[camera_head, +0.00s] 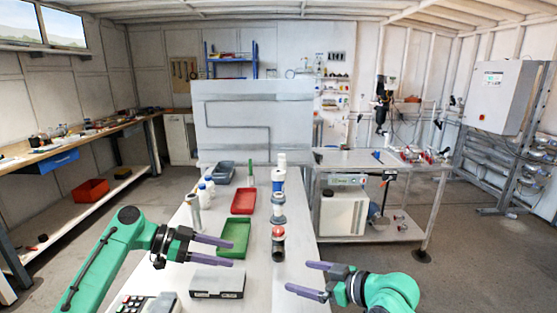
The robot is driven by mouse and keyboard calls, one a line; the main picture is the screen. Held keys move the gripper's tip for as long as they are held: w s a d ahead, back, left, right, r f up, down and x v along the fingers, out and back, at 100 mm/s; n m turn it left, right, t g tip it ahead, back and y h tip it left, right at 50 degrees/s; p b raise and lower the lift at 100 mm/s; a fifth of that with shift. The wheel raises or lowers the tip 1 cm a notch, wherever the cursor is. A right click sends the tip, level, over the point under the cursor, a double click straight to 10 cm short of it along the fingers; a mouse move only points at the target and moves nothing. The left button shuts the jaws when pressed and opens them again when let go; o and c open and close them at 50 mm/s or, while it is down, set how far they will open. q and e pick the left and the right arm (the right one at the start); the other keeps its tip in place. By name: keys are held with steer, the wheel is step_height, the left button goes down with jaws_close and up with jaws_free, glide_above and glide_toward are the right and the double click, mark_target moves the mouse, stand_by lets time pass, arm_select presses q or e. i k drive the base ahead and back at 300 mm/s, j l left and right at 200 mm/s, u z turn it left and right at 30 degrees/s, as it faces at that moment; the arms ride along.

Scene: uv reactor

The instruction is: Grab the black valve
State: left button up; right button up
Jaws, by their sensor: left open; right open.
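A dark cylindrical part with a red and white top (278,246) stands upright on the white table; it looks like the black valve, though its details are too small to be sure. My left gripper (233,254) is open and empty, left of this part, with its fingers pointing right near the green tray. My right gripper (297,276) is open and empty, nearer to me and right of the part, with its fingers pointing left. Neither gripper appears to touch the part.
A green tray (221,250), a red tray (243,211) and a grey-blue tray (216,179) lie on the table. A blue-grey fitting (278,222) and a white cylinder (278,181) stand behind the dark part. A black-fronted box (217,294) sits close to me.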

mark_target(277, 245)
steer(key=k, duration=1.05)
